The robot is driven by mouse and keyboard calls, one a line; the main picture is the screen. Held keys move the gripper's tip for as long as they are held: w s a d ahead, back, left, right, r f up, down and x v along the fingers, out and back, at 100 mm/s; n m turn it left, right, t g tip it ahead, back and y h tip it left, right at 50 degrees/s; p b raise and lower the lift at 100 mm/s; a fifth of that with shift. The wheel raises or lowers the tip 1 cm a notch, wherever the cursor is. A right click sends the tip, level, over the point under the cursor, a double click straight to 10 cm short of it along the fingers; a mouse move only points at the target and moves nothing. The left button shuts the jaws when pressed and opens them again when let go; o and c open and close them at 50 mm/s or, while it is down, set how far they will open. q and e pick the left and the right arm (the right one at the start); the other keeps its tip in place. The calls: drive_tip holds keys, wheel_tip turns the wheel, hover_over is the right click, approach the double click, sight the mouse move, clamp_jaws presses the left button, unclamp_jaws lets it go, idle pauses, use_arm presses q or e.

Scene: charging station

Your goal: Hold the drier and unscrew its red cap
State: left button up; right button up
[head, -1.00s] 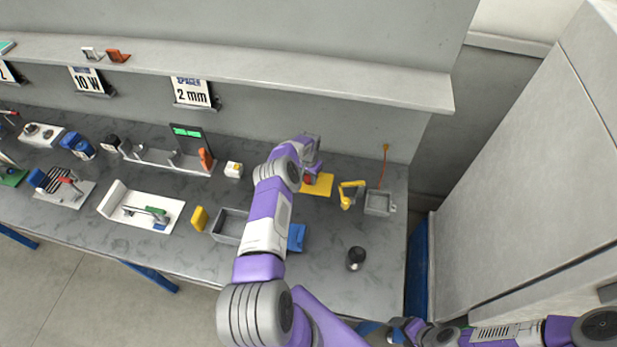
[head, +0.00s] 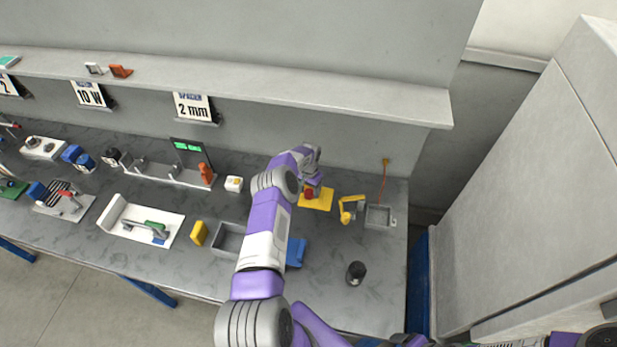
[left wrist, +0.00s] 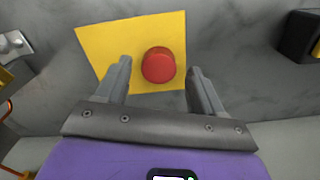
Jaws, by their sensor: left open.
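A red round cap (left wrist: 158,65) shows from above in the left wrist view, over a yellow square (left wrist: 100,45) on the worktop. The drier's body under it is hidden. In the head view the red cap (head: 309,192) and the yellow square (head: 322,201) show just below my left gripper (head: 315,182). In the left wrist view my left gripper (left wrist: 159,68) is open and empty, with one finger on each side of the cap in the picture. I see gaps between cap and fingers. Its height above the cap is unclear. My right gripper is out of view.
A yellow bent device (head: 348,210) and a grey square tray (head: 379,217) stand to the right of the yellow square. A black cylinder (head: 356,272) stands nearer the front. A grey bin (head: 229,240) and a yellow block (head: 198,233) are left. A shelf (head: 330,98) runs above.

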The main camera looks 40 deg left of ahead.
sight(309, 193)
use_arm(q)
wheel_tip(309, 193, up, 10)
drive_tip(key=b, duration=0.1)
drive_tip(key=shift+r, duration=0.1)
